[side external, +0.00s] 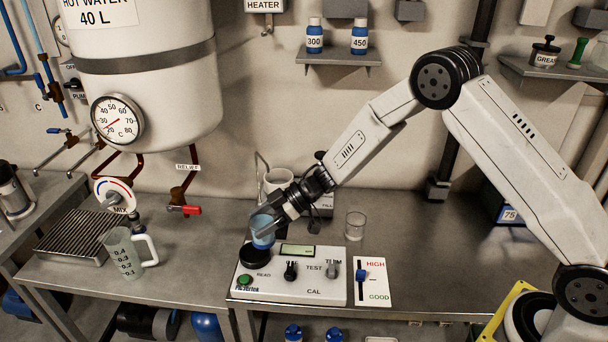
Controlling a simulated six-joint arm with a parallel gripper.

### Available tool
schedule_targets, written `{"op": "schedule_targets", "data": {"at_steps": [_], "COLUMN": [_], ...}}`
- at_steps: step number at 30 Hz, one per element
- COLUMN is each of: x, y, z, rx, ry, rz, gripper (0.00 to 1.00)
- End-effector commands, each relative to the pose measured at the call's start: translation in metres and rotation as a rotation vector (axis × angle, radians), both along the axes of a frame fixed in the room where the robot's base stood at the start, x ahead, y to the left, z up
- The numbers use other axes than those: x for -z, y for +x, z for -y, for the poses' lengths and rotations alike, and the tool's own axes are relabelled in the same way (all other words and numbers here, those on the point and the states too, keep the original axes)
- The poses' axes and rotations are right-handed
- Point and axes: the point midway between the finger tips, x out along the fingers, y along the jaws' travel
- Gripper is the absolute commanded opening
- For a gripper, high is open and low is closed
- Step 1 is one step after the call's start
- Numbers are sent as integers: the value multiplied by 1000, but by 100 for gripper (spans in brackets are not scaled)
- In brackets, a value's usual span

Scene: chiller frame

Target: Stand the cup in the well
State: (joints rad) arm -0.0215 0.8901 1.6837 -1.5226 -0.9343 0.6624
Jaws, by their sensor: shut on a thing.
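My gripper (268,226) is shut on a small blue cup (262,241). The cup looks close to upright, and the gripper fingers hide part of it. It is directly over the black round well (254,257) on the left of the white meter box (320,290). The cup's lower edge overlaps the well's top in the picture. I cannot tell whether the cup is inside it, touching it or just above it.
A measuring jug (122,252) stands to the left, near a ribbed drain tray (78,238). A clear glass (355,226) stands behind the box. A white mug (277,181) is behind my gripper. A HIGH/GOOD slider card (373,284) lies right of the box. Bench to the right is clear.

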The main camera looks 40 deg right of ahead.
Motion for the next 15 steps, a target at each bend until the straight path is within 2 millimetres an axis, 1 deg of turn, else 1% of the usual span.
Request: {"op": "schedule_targets", "data": {"at_steps": [3, 9, 15], "x": [13, 31, 38], "y": [10, 25, 31], "z": [-3, -6, -8], "rx": [0, -2, 0], "ry": [1, 0, 1], "rz": [0, 2, 1], "gripper": [2, 2, 2]}}
